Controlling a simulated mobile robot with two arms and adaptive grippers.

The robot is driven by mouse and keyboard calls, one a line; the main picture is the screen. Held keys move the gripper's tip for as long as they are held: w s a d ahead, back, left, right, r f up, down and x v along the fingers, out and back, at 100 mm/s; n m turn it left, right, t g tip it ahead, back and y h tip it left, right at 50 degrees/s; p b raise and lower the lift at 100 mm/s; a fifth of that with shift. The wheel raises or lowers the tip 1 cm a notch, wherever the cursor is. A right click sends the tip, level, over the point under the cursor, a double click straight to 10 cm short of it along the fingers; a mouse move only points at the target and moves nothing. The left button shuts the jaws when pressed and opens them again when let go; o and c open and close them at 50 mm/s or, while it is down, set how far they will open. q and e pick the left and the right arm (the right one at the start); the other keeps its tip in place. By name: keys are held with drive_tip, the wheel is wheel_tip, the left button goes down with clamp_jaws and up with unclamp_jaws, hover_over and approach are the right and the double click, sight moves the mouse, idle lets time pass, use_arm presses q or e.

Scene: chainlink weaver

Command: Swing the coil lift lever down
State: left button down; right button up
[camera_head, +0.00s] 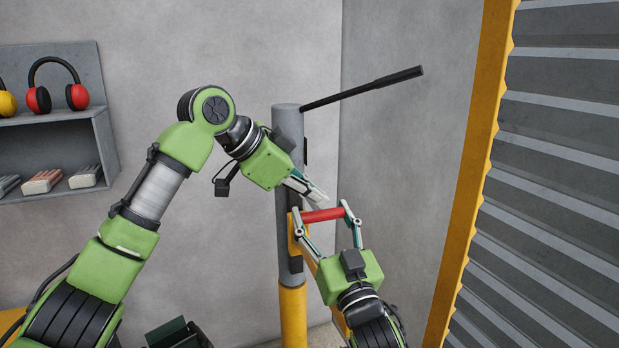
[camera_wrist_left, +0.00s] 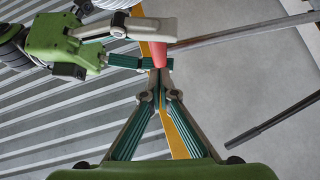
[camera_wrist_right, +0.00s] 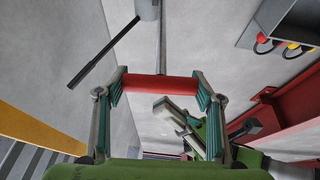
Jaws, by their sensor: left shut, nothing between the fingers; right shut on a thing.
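A grey post (camera_head: 288,145) with a yellow lower part stands at the middle of the head view. A long black lever (camera_head: 362,91) with a thicker grip slants up to the right from its top. It also shows in the right wrist view (camera_wrist_right: 105,57). A red bar (camera_head: 323,215) sits lower, in front of the post. My right gripper (camera_head: 324,213) is shut on the red bar, one finger at each end; the right wrist view shows the bar (camera_wrist_right: 160,84) clearly. My left gripper (camera_head: 313,192) is shut and empty, just above the red bar, its tips together (camera_wrist_left: 160,86).
A grey wall shelf (camera_head: 55,118) with red ear muffs (camera_head: 60,90) hangs at the left. A yellow-edged ribbed shutter (camera_head: 560,150) stands at the right. The space around the black lever is clear, with bare wall behind.

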sight(316, 216)
use_arm(q)
drive_tip(key=shift+w+f, duration=0.15)
drive_tip(key=shift+f, duration=0.45)
use_arm(e)
drive_tip(key=shift+w+f, duration=0.1)
drive_tip(key=shift+f, duration=0.35)
use_arm(q)
drive_tip(key=shift+f, duration=1.25)
use_arm(e)
drive_tip(key=shift+o, duration=0.2)
drive_tip(key=shift+r, duration=0.15)
use_arm(q)
drive_tip(key=shift+a+f, duration=0.1)
drive_tip(key=shift+f, duration=0.1)
use_arm(e)
drive_tip(key=shift+r, duration=0.2)
drive_tip(key=shift+c, duration=0.2)
use_arm(q)
drive_tip(key=shift+f, duration=0.1)
use_arm(e)
drive_tip(key=o, duration=1.6)
drive_tip(key=shift+r, duration=0.15)
